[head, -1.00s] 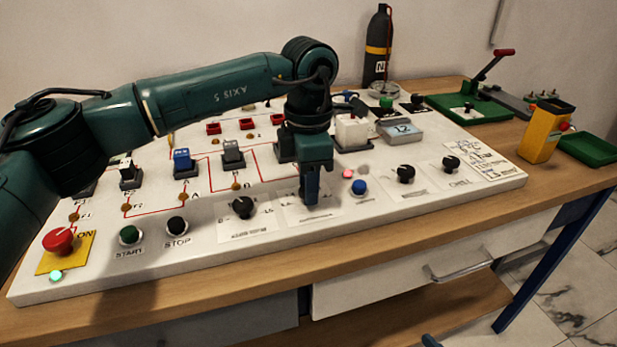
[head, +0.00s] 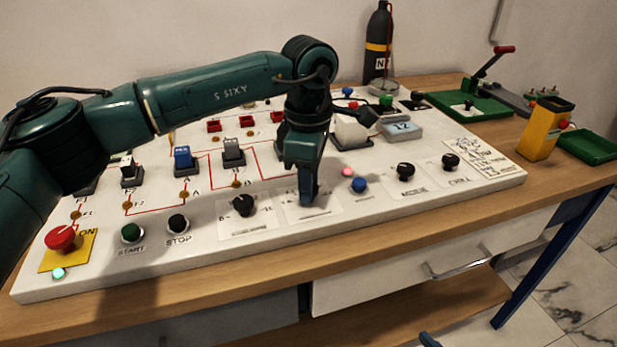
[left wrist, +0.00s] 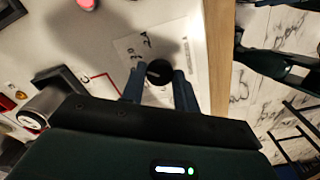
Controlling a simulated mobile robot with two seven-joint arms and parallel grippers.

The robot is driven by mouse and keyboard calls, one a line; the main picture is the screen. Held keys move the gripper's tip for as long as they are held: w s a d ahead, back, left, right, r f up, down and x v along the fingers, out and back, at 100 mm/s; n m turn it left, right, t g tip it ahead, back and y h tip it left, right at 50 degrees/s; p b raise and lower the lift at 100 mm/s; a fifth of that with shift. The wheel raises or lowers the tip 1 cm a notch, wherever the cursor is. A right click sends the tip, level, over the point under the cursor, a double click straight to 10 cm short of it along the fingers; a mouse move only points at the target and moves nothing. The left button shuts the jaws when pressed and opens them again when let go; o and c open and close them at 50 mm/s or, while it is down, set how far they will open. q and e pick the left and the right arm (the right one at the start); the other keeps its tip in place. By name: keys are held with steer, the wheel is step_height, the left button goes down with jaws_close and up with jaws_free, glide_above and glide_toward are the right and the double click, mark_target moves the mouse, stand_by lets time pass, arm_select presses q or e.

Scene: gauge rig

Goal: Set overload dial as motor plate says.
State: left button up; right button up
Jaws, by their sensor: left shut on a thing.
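My left gripper (head: 307,199) points down over a dial card (head: 320,213) in the front row of the white panel. In the left wrist view its two blue fingers (left wrist: 159,88) are shut on a black dial knob (left wrist: 158,72), one on each side. The head view hides this knob behind the fingers, and the card's print is too small to read. A printed white plate (head: 484,157) lies at the panel's right end; I cannot read it or tell whether it is the motor plate. A blue tip (head: 430,340) at the bottom edge may be my right gripper.
Another black dial (head: 242,205) stands left of my gripper. A blue button (head: 359,185) and two black knobs (head: 405,172) stand to its right. A red emergency button (head: 61,238) is at the front left. A display (head: 402,130) reads 12. A yellow box (head: 546,128) stands beyond the panel.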

arm_select(q)
steer(key=shift+r, duration=0.1)
steer(key=o, duration=1)
steer(key=shift+c, duration=0.2)
arm_select(e)
steer(key=shift+r, duration=0.1)
arm_select(q)
step_height(320, 180, up, 13)
steer(key=p, duration=0.1)
arm_select(e)
steer(key=shift+w+a+f+g, duration=0.1)
steer(key=shift+a+f+g, duration=0.1)
steer(key=shift+f+g, duration=0.1)
